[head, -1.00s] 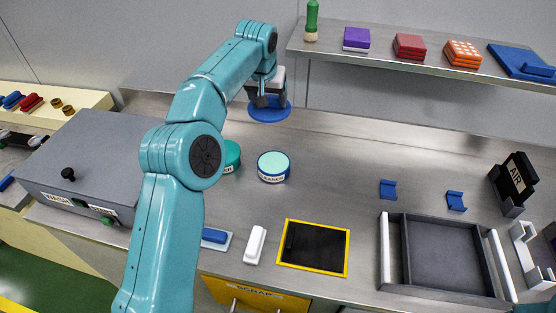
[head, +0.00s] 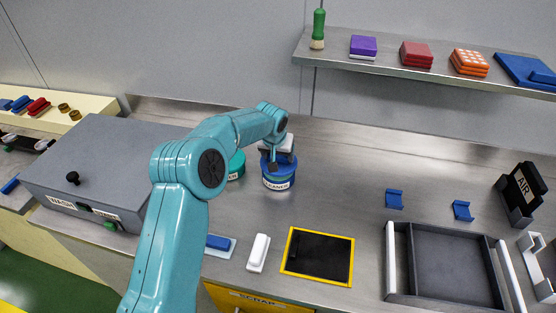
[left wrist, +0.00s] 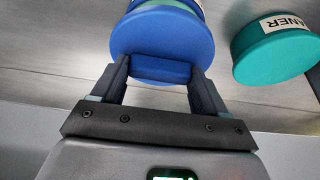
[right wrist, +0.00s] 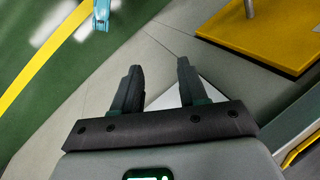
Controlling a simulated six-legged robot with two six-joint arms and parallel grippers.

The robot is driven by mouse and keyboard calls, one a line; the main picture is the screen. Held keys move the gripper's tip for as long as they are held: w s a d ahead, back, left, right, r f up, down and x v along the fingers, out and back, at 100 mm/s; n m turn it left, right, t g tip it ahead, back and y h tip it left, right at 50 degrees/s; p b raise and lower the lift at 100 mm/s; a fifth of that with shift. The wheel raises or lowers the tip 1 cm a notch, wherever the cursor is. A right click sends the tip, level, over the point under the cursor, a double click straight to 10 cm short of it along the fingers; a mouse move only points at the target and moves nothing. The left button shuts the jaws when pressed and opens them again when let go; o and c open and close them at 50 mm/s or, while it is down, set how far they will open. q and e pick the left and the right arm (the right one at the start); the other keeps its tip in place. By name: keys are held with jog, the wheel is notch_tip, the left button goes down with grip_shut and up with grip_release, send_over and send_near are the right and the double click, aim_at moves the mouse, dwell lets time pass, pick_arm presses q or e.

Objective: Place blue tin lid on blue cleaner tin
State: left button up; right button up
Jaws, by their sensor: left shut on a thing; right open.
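The blue cleaner tin (head: 279,183) stands upright on the steel bench, with a white label on its front. My left gripper (head: 277,160) is over it and shut on the grip of the blue tin lid (head: 265,164). In the left wrist view the lid (left wrist: 150,38) is a wide blue disc between my fingers and the tin (left wrist: 187,4). A light teal band shows between lid and tin; I cannot tell whether they touch. The gripper hides part of the lid in the head view. My right gripper (right wrist: 159,68) is open and empty, away from the bench top.
A teal cleaner tin (head: 237,167) stands close left of the blue one and also shows in the left wrist view (left wrist: 275,48). A black mat with yellow border (head: 290,270), a white block (head: 258,253) and a grey tray (head: 450,298) lie nearer. A shelf (head: 400,70) hangs behind.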

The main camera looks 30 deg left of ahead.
aim_at(278, 160)
pick_arm(q)
notch_tip(278, 160, down, 3)
jog(key=shift+r, duration=0.2)
jog(key=shift+f, duration=0.25)
jog(key=o, duration=1.1)
jog(key=shift+c, duration=0.2)
jog(key=shift+r, duration=0.1)
